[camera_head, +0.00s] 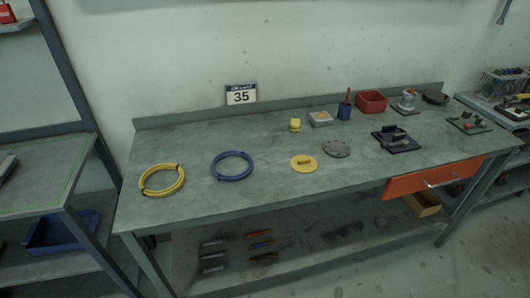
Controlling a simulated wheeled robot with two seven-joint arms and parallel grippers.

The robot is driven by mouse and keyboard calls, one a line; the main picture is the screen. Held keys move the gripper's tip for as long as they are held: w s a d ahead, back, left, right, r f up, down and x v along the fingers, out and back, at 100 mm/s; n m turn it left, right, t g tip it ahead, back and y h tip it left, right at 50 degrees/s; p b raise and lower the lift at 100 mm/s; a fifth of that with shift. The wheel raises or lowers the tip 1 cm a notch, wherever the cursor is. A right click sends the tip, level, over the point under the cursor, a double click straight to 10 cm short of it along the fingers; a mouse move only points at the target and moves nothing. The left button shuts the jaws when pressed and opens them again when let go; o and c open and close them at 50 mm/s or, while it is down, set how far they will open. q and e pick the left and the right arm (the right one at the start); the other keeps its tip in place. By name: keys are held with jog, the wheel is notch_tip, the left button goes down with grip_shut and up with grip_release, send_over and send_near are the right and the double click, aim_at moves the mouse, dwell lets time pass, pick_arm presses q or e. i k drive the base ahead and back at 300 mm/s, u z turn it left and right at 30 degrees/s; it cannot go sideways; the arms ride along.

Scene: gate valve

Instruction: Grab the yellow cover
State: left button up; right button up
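A flat round yellow cover (303,164) with a small raised grip on top lies on the grey workbench (270,190), near its front edge and around the middle of its length. Nothing hides it. A grey round flange-like disc (337,149) lies just to its right, apart from it. Neither of my grippers shows in the head view.
A blue coil (232,166) and a yellow coil (162,180) lie to the left. A small yellow object (295,125), a blue cup (344,111) and a red bin (371,102) stand behind. An orange drawer (434,178) juts out at the front right.

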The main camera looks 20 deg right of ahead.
aim_at(301, 164)
jog(key=z, duration=0.2)
jog(key=i, duration=0.9)
jog(key=z, duration=0.65)
